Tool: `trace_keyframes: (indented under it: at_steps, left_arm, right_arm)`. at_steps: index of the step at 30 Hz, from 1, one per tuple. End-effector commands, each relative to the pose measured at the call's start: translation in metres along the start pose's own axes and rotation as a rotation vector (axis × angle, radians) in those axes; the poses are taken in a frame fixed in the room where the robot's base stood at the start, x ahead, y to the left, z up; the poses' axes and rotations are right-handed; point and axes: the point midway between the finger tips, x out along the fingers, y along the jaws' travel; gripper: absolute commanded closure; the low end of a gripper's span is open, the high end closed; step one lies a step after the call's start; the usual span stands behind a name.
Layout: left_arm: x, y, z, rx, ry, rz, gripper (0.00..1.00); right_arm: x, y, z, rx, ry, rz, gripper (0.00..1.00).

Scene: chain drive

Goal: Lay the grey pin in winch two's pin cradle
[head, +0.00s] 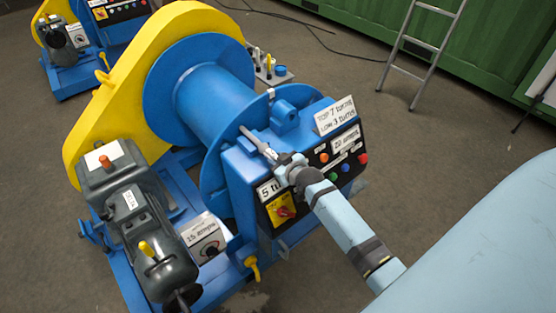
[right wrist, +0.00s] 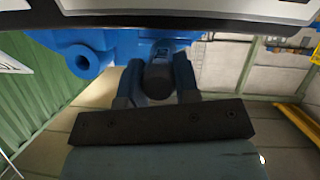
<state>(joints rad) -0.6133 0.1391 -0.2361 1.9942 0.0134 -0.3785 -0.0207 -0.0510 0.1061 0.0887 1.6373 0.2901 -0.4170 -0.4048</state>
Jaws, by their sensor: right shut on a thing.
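A grey pin (head: 254,139) points up and left from my right gripper (head: 279,159). The gripper is shut on it, over the top front edge of the near winch's blue control box (head: 232,160). In the right wrist view, a dark round end (right wrist: 158,80) shows between the two fingers (right wrist: 158,92). Blue lugs (head: 284,112) stand on the box behind the pin. I cannot tell which part is the pin cradle, nor whether the pin touches the box. No winch number is readable. My left gripper is not in view.
The near winch has a blue drum (head: 215,95), a yellow chain guard (head: 110,95) and a dark motor (head: 125,200). A small stand (head: 280,77) with several pins is behind the drum. Another winch (head: 65,50) is at far left. A ladder (head: 422,45) leans by a green container.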

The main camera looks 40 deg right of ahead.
Motion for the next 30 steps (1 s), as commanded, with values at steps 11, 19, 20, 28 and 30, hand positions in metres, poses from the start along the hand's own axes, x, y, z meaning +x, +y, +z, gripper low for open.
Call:
trace_keyframes:
  at_steps: [11,19,20,28,30]
  left_arm:
    - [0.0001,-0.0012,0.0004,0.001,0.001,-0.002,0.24]
    - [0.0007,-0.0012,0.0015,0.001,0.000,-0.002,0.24]
    - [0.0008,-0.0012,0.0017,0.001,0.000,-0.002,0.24]
    - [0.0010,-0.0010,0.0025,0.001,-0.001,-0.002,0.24]
    - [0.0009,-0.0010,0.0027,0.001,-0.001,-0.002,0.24]
  right_arm:
    - [0.0011,-0.0002,0.0005,-0.001,0.004,0.001,1.00]
    - [0.0022,-0.0007,0.0030,-0.001,0.005,0.001,1.00]
    - [0.0024,-0.0008,0.0036,-0.001,0.005,0.001,1.00]
    - [0.0032,-0.0013,0.0058,-0.001,0.004,0.001,0.41]
    - [0.0032,-0.0014,0.0061,-0.001,0.003,0.001,0.41]
